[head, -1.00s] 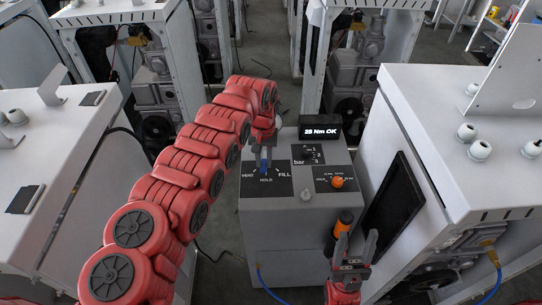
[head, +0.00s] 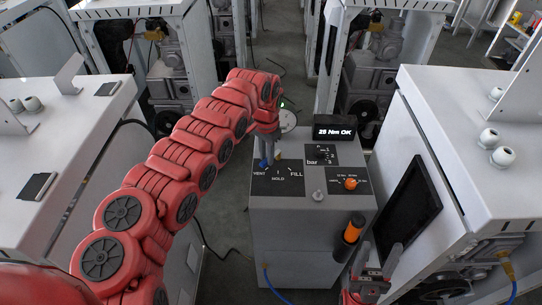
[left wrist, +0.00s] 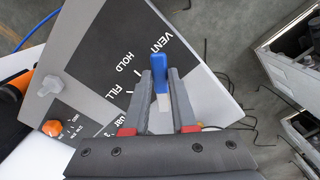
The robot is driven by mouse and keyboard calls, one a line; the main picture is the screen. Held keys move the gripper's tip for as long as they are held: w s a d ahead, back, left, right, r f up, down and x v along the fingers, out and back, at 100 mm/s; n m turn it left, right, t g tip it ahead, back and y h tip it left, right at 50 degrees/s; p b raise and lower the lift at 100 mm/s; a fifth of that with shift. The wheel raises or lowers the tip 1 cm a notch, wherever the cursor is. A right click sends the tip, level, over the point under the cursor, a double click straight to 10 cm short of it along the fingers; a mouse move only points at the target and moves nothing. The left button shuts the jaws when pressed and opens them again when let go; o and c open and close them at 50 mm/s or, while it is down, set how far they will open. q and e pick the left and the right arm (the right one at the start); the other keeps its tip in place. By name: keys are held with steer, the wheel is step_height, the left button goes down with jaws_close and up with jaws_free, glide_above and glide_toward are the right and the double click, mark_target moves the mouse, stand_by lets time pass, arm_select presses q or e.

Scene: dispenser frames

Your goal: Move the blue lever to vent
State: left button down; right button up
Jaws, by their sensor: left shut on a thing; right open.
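The blue lever shows in the head view (head: 263,163) on the black VENT/HOLD/FILL plate (head: 277,187) on top of the grey box. In the left wrist view the blue lever (left wrist: 160,72) points at the VENT label. My left gripper (head: 268,150) reaches over the plate from the left; in the left wrist view its fingers (left wrist: 162,85) are on either side of the lever, shut on it. My right gripper (head: 379,262) is open and empty, low in front of the box's right side.
A display (head: 335,130) reading "25 Nm OK" stands at the box's back. The box also has a black bar knob (head: 321,155), an orange knob (head: 350,184) and an orange-and-black tool (head: 353,229) at its front right. White cabinets (head: 455,150) stand on both sides.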

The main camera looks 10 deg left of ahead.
arm_select(q)
steer(key=shift+w, duration=0.1)
stand_by(0.3)
steer(key=c, duration=0.7)
jaws_free()
steer(key=shift+r, duration=0.55)
steer(key=shift+r+b, duration=0.75)
steer(key=shift+r, duration=7.4)
